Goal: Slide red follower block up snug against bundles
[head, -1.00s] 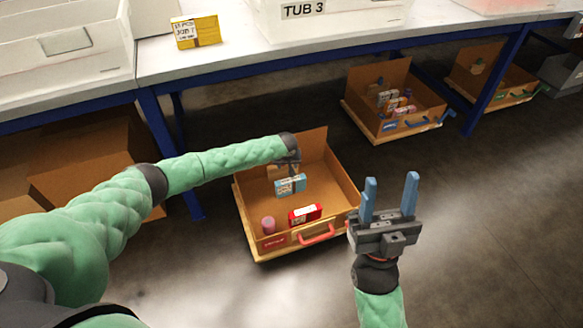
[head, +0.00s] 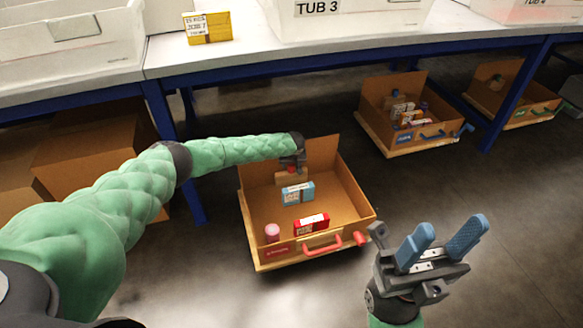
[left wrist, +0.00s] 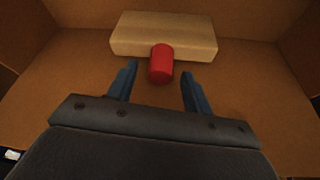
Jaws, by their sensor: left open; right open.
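The follower block (left wrist: 165,38) is a pale wooden block with a red cylindrical knob (left wrist: 161,64) in the left wrist view. In the head view the block (head: 291,177) sits toward the back of the open cardboard drawer (head: 352,200). My left gripper (left wrist: 158,80) is open, with one finger on each side of the knob and a gap on both sides. It also shows above the block in the head view (head: 292,164). A light-blue bundle (head: 298,192) stands in front of the block. My right gripper (head: 450,235) is open and empty, right of the drawer.
A red box (head: 312,224) and a pink cylinder (head: 272,232) are near the drawer's front. A red handle (head: 322,248) is on its front. The table (head: 350,53) with blue legs overhangs behind. Another drawer (head: 378,145) stands back right.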

